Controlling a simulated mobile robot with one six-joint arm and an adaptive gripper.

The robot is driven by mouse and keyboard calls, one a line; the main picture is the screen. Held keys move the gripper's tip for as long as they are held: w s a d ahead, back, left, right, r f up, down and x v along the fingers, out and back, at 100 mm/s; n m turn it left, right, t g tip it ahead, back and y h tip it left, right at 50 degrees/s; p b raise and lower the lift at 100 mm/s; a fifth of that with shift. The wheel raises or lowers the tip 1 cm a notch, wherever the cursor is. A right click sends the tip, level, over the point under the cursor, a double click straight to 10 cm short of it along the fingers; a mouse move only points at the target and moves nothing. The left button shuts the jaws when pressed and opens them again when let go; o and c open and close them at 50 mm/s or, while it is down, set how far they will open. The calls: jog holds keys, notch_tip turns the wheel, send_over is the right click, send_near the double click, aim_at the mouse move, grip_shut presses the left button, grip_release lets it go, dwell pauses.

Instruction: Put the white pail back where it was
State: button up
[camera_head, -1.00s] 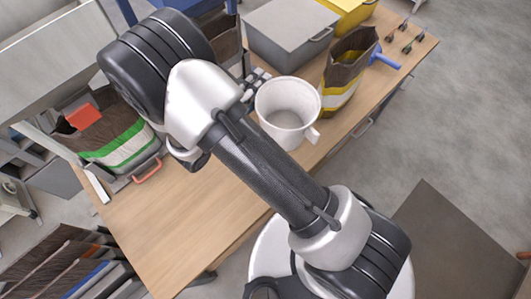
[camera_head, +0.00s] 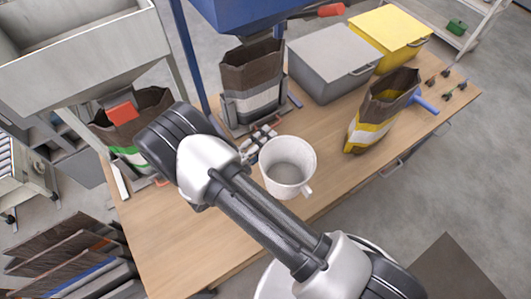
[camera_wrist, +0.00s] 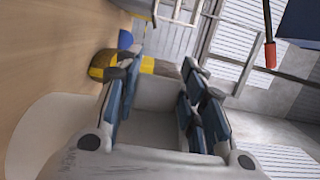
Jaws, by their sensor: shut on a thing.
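The white pail (camera_head: 288,184) is upright with its open top toward the head camera and looks empty. It is over the front part of the wooden table; I cannot tell whether its base touches the wood. My gripper (camera_head: 259,143) is at the pail's back left side, shut on it, partly hidden by my arm. In the wrist view the gripper's blue-padded fingers (camera_wrist: 160,108) stand on either side of a pale grey surface, seemingly the pail (camera_wrist: 155,130).
A brown-and-yellow bag (camera_head: 376,112) with a blue-handled tool stands right of the pail. A grey box (camera_head: 330,62) and yellow box (camera_head: 392,35) are behind. A brown-and-white bag (camera_head: 252,82) stands under the blue hopper. The table's front left (camera_head: 180,235) is bare.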

jog(key=shift+f+b, duration=0.6)
jog(key=shift+f, duration=2.4)
jog(key=o, duration=1.2)
jog(key=shift+c, duration=0.2)
jog(key=v, duration=1.2)
